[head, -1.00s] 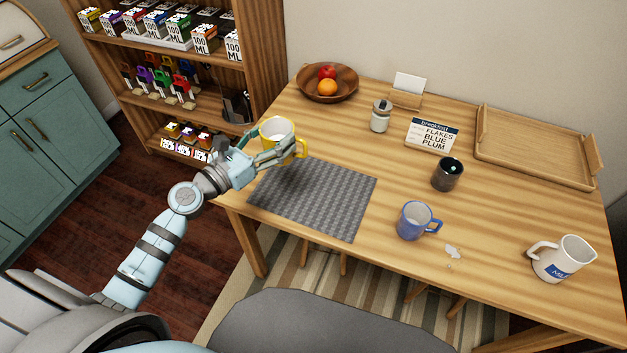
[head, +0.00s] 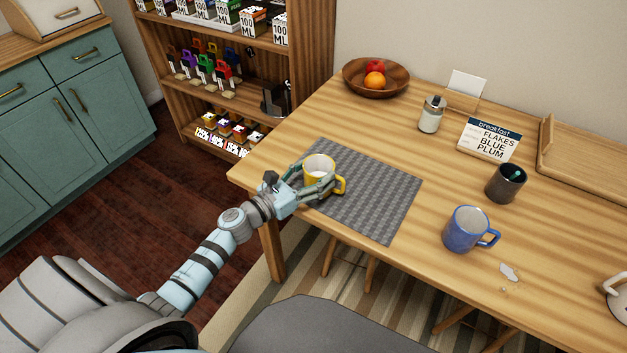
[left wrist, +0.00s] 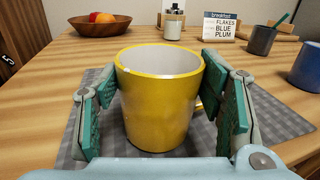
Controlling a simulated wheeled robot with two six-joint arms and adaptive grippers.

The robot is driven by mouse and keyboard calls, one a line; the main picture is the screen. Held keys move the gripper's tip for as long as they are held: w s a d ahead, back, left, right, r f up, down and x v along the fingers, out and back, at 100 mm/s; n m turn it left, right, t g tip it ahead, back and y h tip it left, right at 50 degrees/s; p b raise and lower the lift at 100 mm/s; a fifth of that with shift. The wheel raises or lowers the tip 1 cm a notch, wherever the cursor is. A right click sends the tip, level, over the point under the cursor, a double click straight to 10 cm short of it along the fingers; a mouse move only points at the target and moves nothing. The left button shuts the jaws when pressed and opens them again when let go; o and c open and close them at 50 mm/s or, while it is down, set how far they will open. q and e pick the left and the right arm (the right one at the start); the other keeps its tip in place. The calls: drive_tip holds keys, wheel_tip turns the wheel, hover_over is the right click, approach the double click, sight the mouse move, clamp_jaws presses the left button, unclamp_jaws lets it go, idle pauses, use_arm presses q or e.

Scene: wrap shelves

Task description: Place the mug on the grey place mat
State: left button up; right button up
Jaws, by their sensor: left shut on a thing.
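The yellow mug (head: 319,170), white inside, is upright over the left part of the grey place mat (head: 385,207). My left gripper (head: 316,182) is shut on it, with a finger on each side. In the left wrist view the mug (left wrist: 160,105) stands between the green finger pads, with the mat (left wrist: 105,150) around and below its base. I cannot tell whether its base touches the mat. A blue mug (head: 465,232) stands on the table right of the mat. My right gripper is not in view.
On the wooden table (head: 420,275) are a fruit bowl (head: 350,82), a lidded jar (head: 432,115), a breakfast sign (head: 488,138), a dark cup (head: 506,184), a wooden tray (head: 590,165) and broken bits (head: 509,272). The right part of the mat is clear.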

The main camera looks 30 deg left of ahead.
use_arm(q)
drive_tip(key=shift+r, duration=0.15)
drive_tip(key=o, duration=1.1)
drive_tip(key=shift+f, duration=0.2)
drive_tip(key=shift+c, duration=0.2)
drive_tip(key=o, duration=0.4)
